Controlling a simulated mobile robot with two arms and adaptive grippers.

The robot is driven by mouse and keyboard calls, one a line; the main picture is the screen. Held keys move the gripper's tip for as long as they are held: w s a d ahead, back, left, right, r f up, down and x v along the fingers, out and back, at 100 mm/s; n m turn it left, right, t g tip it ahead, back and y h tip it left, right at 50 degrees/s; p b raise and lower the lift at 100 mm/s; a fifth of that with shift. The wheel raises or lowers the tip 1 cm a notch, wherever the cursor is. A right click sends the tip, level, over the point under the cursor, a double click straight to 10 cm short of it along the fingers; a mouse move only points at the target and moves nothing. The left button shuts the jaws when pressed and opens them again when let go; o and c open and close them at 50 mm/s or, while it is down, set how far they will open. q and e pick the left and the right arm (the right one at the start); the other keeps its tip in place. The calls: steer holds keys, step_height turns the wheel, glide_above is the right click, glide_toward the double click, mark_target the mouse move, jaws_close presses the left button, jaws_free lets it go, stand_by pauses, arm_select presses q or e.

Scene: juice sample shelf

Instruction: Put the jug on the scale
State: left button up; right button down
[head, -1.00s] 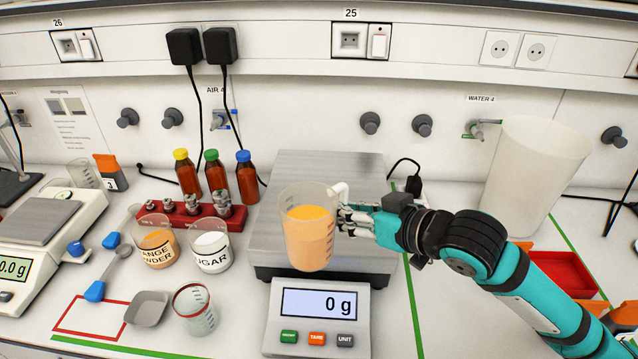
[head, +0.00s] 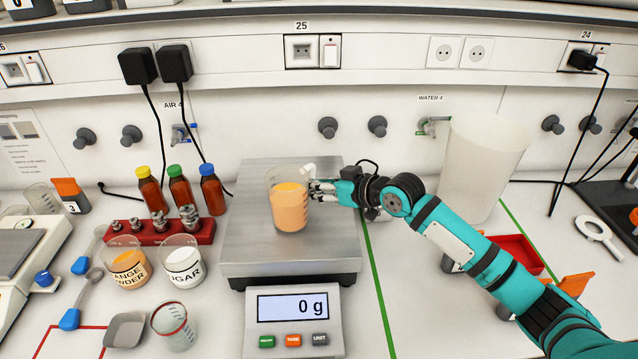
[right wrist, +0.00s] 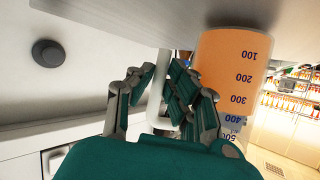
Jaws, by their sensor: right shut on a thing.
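The jug (head: 289,210) is clear plastic with orange liquid in it and a white handle on its right side. It is upright over the steel plate of the scale (head: 255,252); the scale's display reads 0 g. I cannot tell whether its base touches the plate. My right gripper (head: 322,192) is shut on the jug's handle from the right. In the right wrist view the fingers (right wrist: 160,98) close around the white handle, beside the jug's graduated wall (right wrist: 232,72). My left gripper is not in view.
Left of the scale stand a red weight rack (head: 160,232), brown bottles (head: 180,192), an orange powder beaker (head: 128,264) and a sugar beaker (head: 183,266). A small beaker (head: 174,325) stands in front. A large white container (head: 480,165) stands at the right.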

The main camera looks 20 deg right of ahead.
steer(key=shift+f, duration=0.3)
steer(key=c, duration=1.7)
jaws_free()
steer(key=shift+f, duration=0.15)
steer(key=shift+c, duration=0.2)
steer(key=o, duration=0.5)
steer(key=shift+c, duration=0.2)
steer(key=shift+s+d, duration=0.1)
steer(key=b+v, duration=0.3)
steer(key=v, duration=0.9)
